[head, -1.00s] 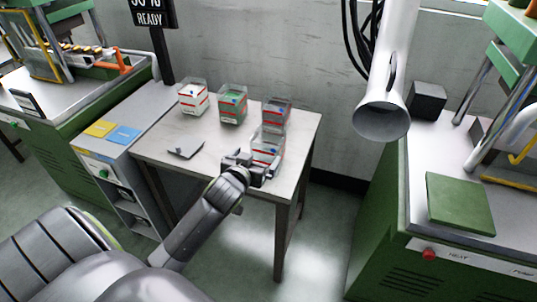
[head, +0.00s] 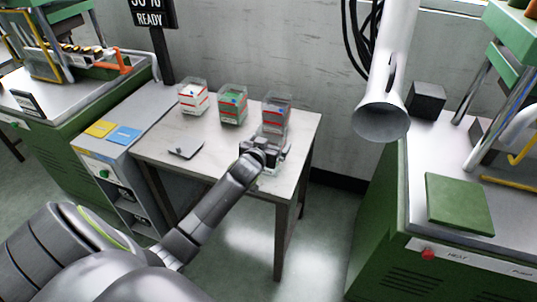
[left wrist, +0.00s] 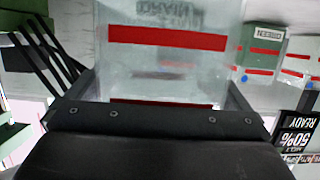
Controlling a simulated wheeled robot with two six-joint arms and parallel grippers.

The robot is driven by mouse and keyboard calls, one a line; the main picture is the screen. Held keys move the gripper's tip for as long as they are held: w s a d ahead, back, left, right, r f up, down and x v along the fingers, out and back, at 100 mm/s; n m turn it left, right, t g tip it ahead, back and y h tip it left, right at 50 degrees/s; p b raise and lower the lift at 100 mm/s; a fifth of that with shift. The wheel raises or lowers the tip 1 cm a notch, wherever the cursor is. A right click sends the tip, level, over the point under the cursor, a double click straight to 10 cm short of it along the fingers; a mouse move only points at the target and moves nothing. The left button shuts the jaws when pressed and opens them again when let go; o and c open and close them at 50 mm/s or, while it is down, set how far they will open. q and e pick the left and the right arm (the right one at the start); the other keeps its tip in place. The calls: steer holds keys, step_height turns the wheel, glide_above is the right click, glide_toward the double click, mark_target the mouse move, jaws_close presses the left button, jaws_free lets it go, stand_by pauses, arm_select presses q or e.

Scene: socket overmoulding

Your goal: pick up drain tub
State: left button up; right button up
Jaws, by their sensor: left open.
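The drain tub (left wrist: 165,70) is a clear container with red bands and upside-down lettering that reads DRAIN in the left wrist view. It fills the middle of that view, between the two fingers. My left gripper (head: 268,150) is open and sits at the tub near the right front of the small table (head: 215,160). In the head view the gripper hides most of the drain tub, and a clear part of it shows below the fingers. I cannot tell whether the fingers touch its walls. My right gripper is not in view.
Behind the drain tub stands another clear tub (head: 277,108). A green-filled tub (head: 232,108) and a white-filled tub (head: 194,100) stand further left. A flat grey piece (head: 186,147) lies on the table's left part. A white duct (head: 385,110) hangs to the right.

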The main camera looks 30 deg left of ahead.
arm_select(q)
steer(key=c, duration=0.9)
